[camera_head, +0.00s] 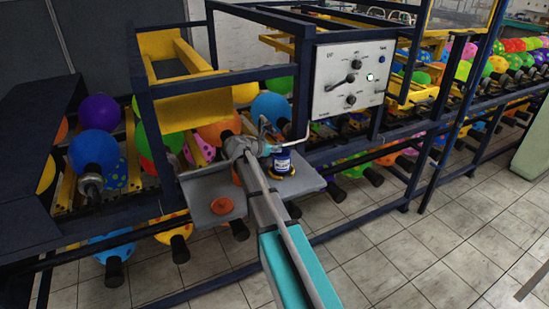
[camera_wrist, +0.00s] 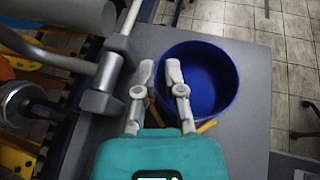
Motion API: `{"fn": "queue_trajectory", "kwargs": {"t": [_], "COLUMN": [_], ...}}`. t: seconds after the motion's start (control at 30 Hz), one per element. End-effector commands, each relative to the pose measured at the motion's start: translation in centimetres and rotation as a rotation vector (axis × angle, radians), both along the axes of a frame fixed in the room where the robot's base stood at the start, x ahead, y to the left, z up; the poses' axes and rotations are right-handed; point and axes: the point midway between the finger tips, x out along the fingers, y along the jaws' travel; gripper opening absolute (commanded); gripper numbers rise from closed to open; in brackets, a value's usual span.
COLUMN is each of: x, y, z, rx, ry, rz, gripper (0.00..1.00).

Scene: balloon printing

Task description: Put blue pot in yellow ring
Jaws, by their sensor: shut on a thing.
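The blue pot (camera_wrist: 212,80) is open at the top and appears upright in the wrist view. My gripper (camera_wrist: 160,68) is shut on its near-left wall, one finger inside the rim and one outside. The pot (camera_head: 282,163) also shows in the head view, at the right part of a grey tray. Parts of the yellow ring (camera_wrist: 207,127) show at the pot's lower edge in the wrist view; the pot hides the rest. I cannot tell whether the pot rests inside the ring or is held just above it.
The grey tray (camera_head: 190,191) also holds an orange-red round piece (camera_head: 222,205) at the left. A control panel (camera_head: 349,78) stands behind the tray on a dark blue frame. Balloons on black holders surround the tray. Tiled floor (camera_head: 420,260) is open at the right.

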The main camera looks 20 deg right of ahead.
Motion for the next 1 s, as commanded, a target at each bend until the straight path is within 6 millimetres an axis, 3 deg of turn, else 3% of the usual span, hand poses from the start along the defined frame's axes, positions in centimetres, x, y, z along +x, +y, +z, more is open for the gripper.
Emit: {"fn": "queue_trajectory", "kwargs": {"t": [0.03, 0.2, 0.77, 0.8, 0.97, 1.0], "x": [0.0, 0.0, 0.0, 0.0, 0.0, 0.0], "y": [0.0, 0.0, 0.0, 0.0, 0.0, 0.0], "z": [-0.9, -1.8, -2.2, -2.2, -2.1, -2.1], "rx": [-0.001, -0.001, -0.001, 0.0, 0.0, 0.0], "ry": [0.001, 0.0, 0.0, 0.0, 0.0, 0.0], "rz": [0.0, 0.0, 0.0, 0.0, 0.0, 0.0], "gripper": [0.0, 0.0, 0.0, 0.18, 0.47, 0.47]}}
